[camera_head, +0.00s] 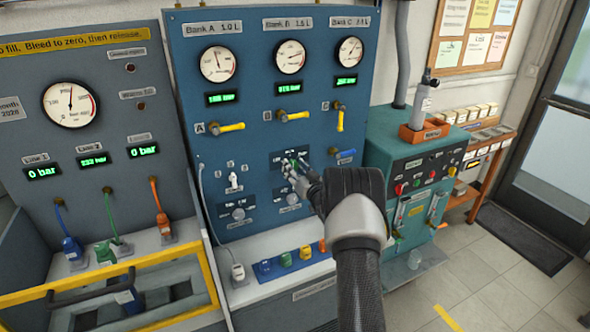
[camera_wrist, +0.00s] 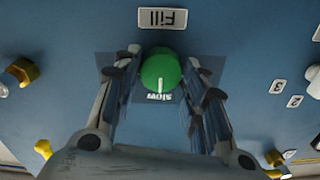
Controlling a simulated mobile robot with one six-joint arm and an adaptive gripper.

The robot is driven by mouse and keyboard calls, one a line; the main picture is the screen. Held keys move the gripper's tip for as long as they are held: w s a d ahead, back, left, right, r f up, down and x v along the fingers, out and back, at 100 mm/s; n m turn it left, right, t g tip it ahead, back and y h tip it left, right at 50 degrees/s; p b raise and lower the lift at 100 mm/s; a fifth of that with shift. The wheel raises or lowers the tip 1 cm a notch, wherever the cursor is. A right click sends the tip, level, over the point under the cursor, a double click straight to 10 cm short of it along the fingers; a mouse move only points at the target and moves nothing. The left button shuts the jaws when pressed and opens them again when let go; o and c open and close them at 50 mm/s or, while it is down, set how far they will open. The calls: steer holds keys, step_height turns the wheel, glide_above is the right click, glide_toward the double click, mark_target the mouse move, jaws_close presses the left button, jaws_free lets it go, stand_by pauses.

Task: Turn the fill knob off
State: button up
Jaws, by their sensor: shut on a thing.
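The green fill knob (camera_wrist: 161,68) is round, with a short white pointer line aimed at the word "slow" in the wrist view. The "Fill" label (camera_wrist: 163,18) appears upside down beyond it. My gripper (camera_wrist: 160,76) has its two fingers on either side of the knob and is shut on it. In the head view my gripper (camera_head: 289,166) reaches the blue panel (camera_head: 262,185) below the middle gauge column, and it largely hides the knob. Other markings around the knob are hidden by the fingers.
Yellow lever handles (camera_head: 231,127) and a blue lever (camera_head: 347,153) stick out near my gripper. Dials (camera_head: 238,213) sit below it. Several coloured connectors (camera_head: 285,259) stand on the ledge. A green cabinet (camera_head: 385,142) stands to the right.

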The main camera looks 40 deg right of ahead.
steer(key=shift+n+b, duration=0.3)
steer(key=shift+b, duration=0.15)
steer(key=shift+a+n+b, duration=0.15)
steer(key=shift+n+b, duration=5)
steer(key=shift+n, duration=0.45)
steer(key=o, duration=1.1)
steer(key=shift+c, duration=0.2)
steer(key=v, duration=1.2)
